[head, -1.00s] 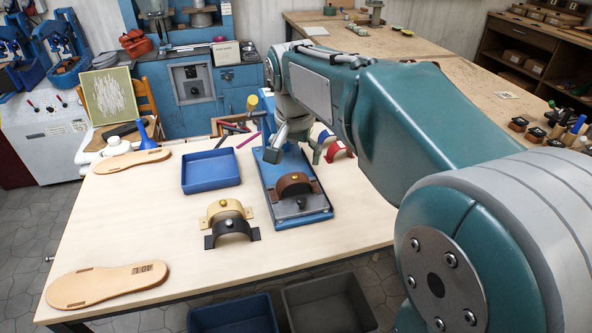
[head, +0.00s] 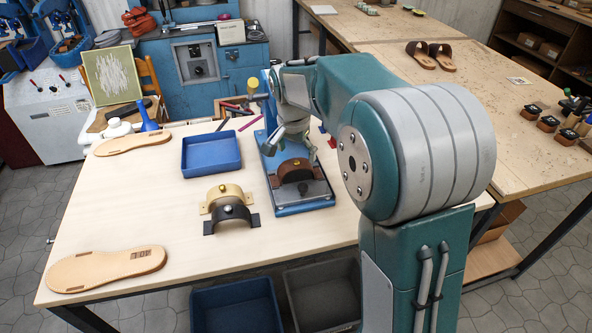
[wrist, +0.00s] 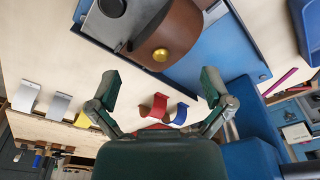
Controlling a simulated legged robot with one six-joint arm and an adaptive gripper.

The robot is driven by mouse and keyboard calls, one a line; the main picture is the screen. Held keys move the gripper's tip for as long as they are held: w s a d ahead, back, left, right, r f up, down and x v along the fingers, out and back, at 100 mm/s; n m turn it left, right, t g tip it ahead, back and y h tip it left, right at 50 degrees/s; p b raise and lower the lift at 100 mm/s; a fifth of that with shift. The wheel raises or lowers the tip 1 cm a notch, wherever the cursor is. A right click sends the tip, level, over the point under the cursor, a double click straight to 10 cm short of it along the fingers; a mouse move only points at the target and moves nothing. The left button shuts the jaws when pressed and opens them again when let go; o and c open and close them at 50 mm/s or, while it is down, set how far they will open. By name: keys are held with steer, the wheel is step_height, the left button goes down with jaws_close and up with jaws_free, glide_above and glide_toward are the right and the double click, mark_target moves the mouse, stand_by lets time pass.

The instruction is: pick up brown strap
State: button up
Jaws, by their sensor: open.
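The brown strap (head: 294,171) is a curved arch with a gold knob, sitting on the blue press base (head: 303,210) on the table. In the wrist view the brown strap (wrist: 174,25) fills the upper middle, partly cut off by the top edge. My gripper (wrist: 160,80) is open and empty, its two fingers spread apart below the strap in that view. In the head view my gripper (head: 286,138) hangs just behind the strap, apart from it; its fingers are partly hidden by the press and arm.
A tan strap (head: 226,191) and a black strap (head: 232,215) stand left of the press. A blue tray (head: 211,154) lies behind them. Red (wrist: 153,107) and blue (wrist: 180,115) straps show in the wrist view. Sandal soles (head: 105,269) lie on the left; the table's front middle is clear.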

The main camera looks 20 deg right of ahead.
step_height(320, 180, down, 3)
steer(key=shift+w+d+r, duration=0.1)
steer(key=shift+r, duration=0.1)
steer(key=shift+a, duration=0.2)
steer(key=c, duration=0.8)
steer(key=shift+d+f, duration=0.1)
steer(key=shift+c, duration=0.6)
